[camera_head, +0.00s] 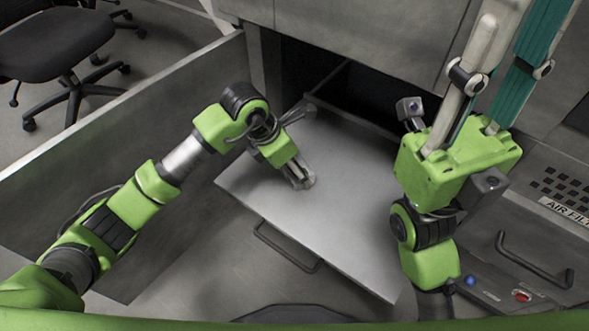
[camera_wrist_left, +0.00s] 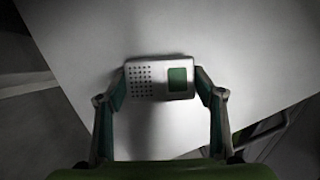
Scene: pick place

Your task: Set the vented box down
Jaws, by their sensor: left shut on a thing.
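The vented box (camera_wrist_left: 160,78) is small and light grey, with a grid of dark holes on one side and a green square on the other. In the left wrist view it sits between the two fingertips of my left gripper (camera_wrist_left: 161,84), which is shut on it. In the head view my left gripper (camera_head: 299,178) points down at the drawer's pale top, and only a small part of the box (camera_head: 308,181) shows. Whether the box touches the surface is unclear. My right gripper (camera_head: 505,75) points up at the upper right, its fingertips cut off by the frame edge.
The pale flat surface (camera_head: 345,220) of a pulled-out drawer is clear around the box. A dark opening (camera_head: 365,95) lies behind it. A grey partition (camera_head: 120,125) stands at left, and a panel with a handle (camera_head: 535,260) at right. An office chair (camera_head: 55,45) stands beyond.

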